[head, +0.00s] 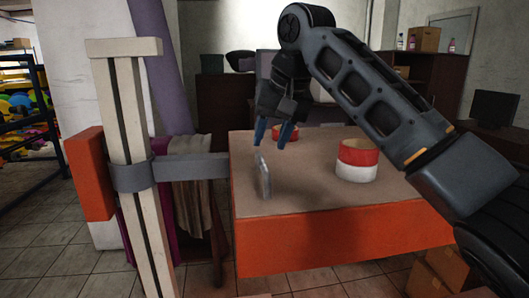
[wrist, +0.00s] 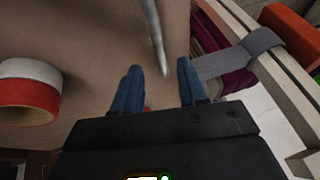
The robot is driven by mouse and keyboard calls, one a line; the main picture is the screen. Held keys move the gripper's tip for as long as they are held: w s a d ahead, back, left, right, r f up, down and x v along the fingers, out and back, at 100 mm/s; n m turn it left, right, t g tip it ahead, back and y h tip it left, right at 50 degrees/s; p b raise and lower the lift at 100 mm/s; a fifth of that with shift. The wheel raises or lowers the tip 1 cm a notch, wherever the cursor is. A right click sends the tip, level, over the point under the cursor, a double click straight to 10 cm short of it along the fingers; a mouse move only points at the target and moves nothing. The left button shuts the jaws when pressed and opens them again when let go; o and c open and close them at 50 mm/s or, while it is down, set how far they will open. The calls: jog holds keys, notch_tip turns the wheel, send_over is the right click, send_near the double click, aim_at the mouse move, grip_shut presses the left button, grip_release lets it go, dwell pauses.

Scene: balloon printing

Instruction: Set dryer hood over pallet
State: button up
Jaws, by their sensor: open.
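A large orange box with a brown top (head: 318,190) fills the middle of the head view. A grey arm (head: 200,167) joins its left side to a pale post; it may be the dryer hood, but I cannot tell for sure. A thin grey upright plate, like a handle (head: 264,180), stands on the top. It also shows in the wrist view (wrist: 154,30). My gripper (head: 271,140) is open and empty, with blue fingers pointing down just above the plate. In the wrist view the plate's near end lies between the fingertips (wrist: 160,70). No pallet can be picked out.
A red and white ring (head: 357,162) sits right of the plate. A second red ring (head: 288,132) is behind my fingers. The pale post (head: 125,150) with an orange block (head: 90,173) stands left. Tiled floor is open at lower left; cardboard boxes (head: 440,268) lie lower right.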

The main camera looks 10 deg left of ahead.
aim_at(263, 160)
jog(key=shift+x, duration=2.7)
jog(key=shift+c, duration=0.3)
grip_shut()
